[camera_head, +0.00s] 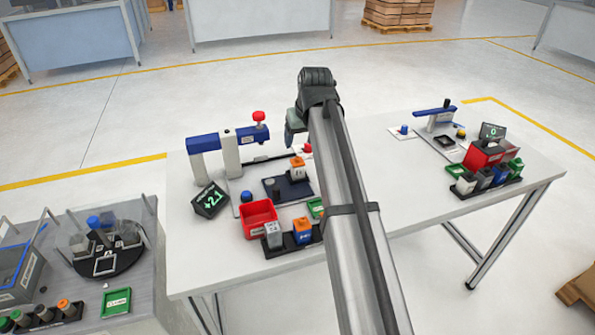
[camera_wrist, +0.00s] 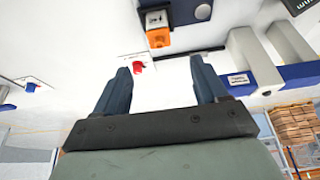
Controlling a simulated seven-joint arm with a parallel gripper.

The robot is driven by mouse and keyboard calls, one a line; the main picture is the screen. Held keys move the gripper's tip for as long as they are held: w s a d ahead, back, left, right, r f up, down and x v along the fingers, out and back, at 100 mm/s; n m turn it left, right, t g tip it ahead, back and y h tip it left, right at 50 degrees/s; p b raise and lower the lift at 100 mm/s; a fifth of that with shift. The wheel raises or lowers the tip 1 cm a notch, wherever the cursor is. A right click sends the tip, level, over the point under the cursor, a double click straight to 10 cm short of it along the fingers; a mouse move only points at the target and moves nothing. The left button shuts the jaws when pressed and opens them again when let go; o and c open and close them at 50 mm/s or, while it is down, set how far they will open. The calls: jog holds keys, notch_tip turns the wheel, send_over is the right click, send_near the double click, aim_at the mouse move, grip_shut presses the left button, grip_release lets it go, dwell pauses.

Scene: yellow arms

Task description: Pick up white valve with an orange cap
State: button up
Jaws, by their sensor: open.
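The white valve with an orange cap (camera_head: 298,170) stands on a dark blue fixture (camera_head: 272,187) on the left part of the table. In the wrist view the valve's orange cap (camera_wrist: 158,38) shows at the top, beyond my fingertips, with its white body partly seen. My gripper (camera_head: 290,140) is above the table, behind the valve in the head view and apart from it. In the wrist view my gripper (camera_wrist: 163,68) is open, its two dark blue fingers spread with nothing between them.
A blue and white press (camera_head: 228,145) with a red knob stands left of the valve. A red bin (camera_head: 258,218) and a black tray (camera_head: 291,245) holding blocks sit in front. A red button (camera_wrist: 138,67) is near my left finger. The table's middle is partly hidden by my arm.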

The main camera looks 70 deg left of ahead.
aim_at(298, 160)
jog(key=x, duration=0.6)
jog(key=shift+a+f, duration=0.15)
jog(key=shift+f, duration=0.15)
jog(key=shift+d+x, duration=0.15)
jog(key=shift+x, duration=1.3)
jog(key=shift+d+x, duration=0.1)
jog(key=shift+x, duration=1.35)
jog(key=shift+w+f, duration=0.1)
jog(key=shift+c, duration=0.3)
jog(key=c, duration=1.1)
